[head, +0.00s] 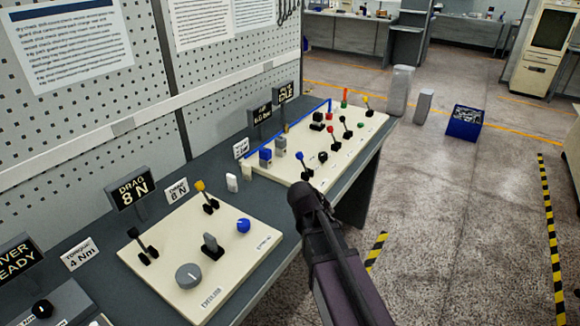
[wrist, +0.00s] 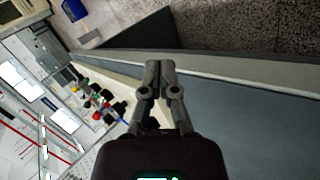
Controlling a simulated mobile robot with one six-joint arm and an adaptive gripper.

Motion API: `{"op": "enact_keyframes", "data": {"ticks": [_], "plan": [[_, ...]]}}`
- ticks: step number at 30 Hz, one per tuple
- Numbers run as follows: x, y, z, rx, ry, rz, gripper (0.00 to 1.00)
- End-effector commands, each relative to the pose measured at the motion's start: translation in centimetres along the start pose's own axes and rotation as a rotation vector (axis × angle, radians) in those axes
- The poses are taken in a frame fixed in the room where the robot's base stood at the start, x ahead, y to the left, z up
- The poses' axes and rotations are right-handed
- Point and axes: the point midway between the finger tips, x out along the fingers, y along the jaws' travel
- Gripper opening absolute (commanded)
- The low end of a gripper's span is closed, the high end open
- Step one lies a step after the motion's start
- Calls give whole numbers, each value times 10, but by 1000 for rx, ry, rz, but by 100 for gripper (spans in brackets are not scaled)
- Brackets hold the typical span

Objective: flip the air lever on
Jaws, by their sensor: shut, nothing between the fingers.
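Several small levers stand on the cream far panel (head: 283,173). They include a blue-knobbed lever (head: 304,165), a red-knobbed lever (head: 331,134), a black-knobbed lever (head: 346,127) and a yellow-knobbed lever (head: 367,104). A dark display behind this panel seems to read air pressure (head: 260,110); which lever is the air lever I cannot tell. My gripper (wrist: 159,68) is shut and empty in the wrist view, over the grey bench. The panel's coloured knobs show to its left there, apart from the fingers. In the head view my dark arm rises right of the panel's near end; the fingertips are not distinguishable.
A nearer cream panel (head: 160,258) carries black and yellow levers, a grey dial and a blue knob. A pegboard wall (head: 150,120) backs the bench (head: 340,200). A blue crate (head: 464,122) and grey posts stand on the floor, which is otherwise open at right.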

Motion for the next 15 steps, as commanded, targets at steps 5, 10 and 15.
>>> {"op": "enact_keyframes", "data": {"ticks": [5,10,15], "plan": [[0,-2,-45,-150,72,162,0],[-10,-6,-87,-299,137,321,0],[-29,-16,-134,-459,201,491,0]]}}
